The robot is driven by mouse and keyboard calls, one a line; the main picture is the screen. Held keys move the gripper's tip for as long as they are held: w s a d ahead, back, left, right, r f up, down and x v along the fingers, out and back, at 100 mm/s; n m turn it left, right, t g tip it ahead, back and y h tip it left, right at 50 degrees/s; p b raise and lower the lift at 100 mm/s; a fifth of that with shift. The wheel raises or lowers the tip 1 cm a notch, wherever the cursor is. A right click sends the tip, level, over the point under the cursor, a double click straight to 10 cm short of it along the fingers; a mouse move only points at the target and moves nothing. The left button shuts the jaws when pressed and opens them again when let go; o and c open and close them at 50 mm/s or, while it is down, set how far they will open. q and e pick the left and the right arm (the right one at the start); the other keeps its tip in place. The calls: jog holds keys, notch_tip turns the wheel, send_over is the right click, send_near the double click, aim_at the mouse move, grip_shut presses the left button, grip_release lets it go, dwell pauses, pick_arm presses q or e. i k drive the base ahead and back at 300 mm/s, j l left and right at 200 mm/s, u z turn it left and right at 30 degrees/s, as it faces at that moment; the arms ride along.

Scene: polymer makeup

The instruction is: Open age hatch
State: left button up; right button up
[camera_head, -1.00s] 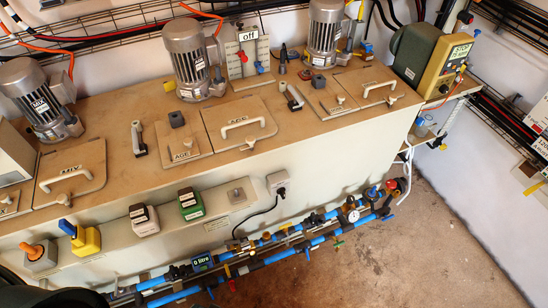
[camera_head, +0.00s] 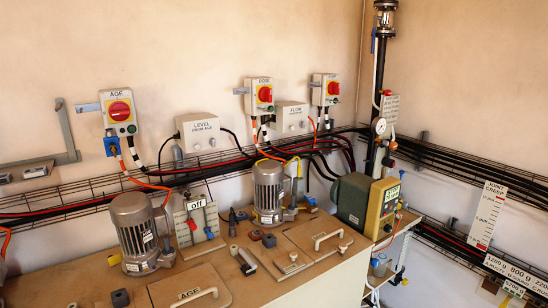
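The AGE hatch (camera_head: 160,293) is a tan lid set in the tank top at the bottom of the view, with "AGE" written on it. Its pale bar handle (camera_head: 196,293) stands up from the lid. The hatch lies flat and looks shut. Its near part is cut off by the lower edge of the view. Neither of my grippers is in view.
A grey motor (camera_head: 137,232) stands behind the hatch; another motor (camera_head: 268,192) stands farther right. Another handled hatch (camera_head: 318,230) lies to the right, near a green machine (camera_head: 355,200). A switch box labelled AGE (camera_head: 118,112) and other boxes hang on the wall.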

aim_at(200, 286)
jog(key=i+u, duration=0.1)
jog(key=u, duration=0.3)
jog(key=i+l+u, duration=0.1)
jog(key=u, duration=0.35)
jog(key=l+u, duration=0.2)
jog(key=u, duration=0.2)
jog(key=i+l, duration=0.05)
